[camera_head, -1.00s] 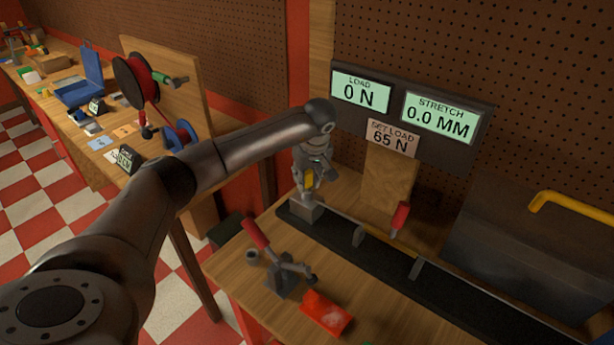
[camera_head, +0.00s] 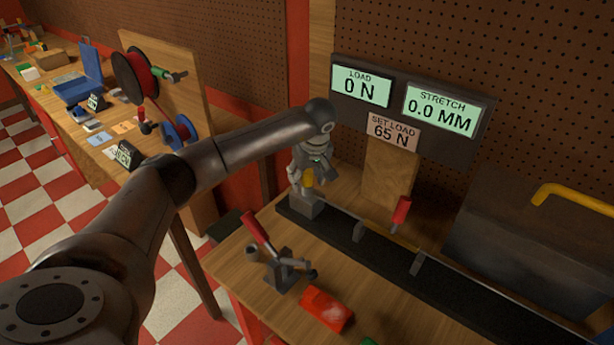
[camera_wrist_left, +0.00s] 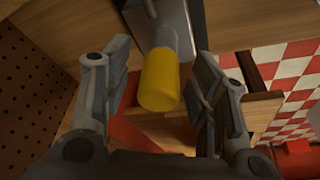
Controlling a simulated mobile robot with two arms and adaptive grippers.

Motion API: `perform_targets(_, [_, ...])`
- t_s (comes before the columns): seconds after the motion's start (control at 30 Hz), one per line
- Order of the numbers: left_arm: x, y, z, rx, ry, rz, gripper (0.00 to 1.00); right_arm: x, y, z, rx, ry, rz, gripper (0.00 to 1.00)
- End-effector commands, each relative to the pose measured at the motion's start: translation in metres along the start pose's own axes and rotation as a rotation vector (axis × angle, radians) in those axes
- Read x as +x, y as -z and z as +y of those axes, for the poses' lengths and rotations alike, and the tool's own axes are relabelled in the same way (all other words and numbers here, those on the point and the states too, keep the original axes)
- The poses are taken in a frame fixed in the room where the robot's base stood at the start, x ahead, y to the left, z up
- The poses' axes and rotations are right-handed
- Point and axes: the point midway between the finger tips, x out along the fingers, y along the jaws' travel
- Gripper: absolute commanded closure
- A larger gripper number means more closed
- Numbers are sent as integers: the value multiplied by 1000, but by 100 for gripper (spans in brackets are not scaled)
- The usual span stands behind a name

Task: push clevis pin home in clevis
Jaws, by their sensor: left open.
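A yellow-capped pin (camera_head: 307,181) stands at the grey clevis block (camera_head: 304,206) on the left end of the black rail. In the left wrist view the yellow cap (camera_wrist_left: 160,82) lies between the two fingers, with a gap on each side. A pale shank runs from the cap to the grey block (camera_wrist_left: 155,22). My left gripper (camera_head: 309,184) is open around the cap. It also shows in the left wrist view (camera_wrist_left: 161,60). How deep the pin sits in the clevis cannot be told.
The black rail (camera_head: 390,265) runs right with upright grey plates and a red-handled part (camera_head: 401,212). A red-handled toggle clamp (camera_head: 283,270) and a red block (camera_head: 326,308) are in front. The display (camera_head: 408,103) reads load 0 N, stretch 0.0 mm.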

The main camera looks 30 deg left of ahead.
Motion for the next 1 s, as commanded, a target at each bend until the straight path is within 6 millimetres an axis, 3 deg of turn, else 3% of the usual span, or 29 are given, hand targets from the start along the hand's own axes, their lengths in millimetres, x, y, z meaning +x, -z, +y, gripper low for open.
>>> perform_targets(0.27, [-12,0,1,0,-2,1,48,0,-1,3,-2,-4,-1,60])
perform_targets(0.7, [-99,0,1,0,-3,2,48,0,-1,1,-1,-1,-1,60])
perform_targets(1.0, [-120,0,0,0,1,-1,48,0,-1,0,0,0,-1,60])
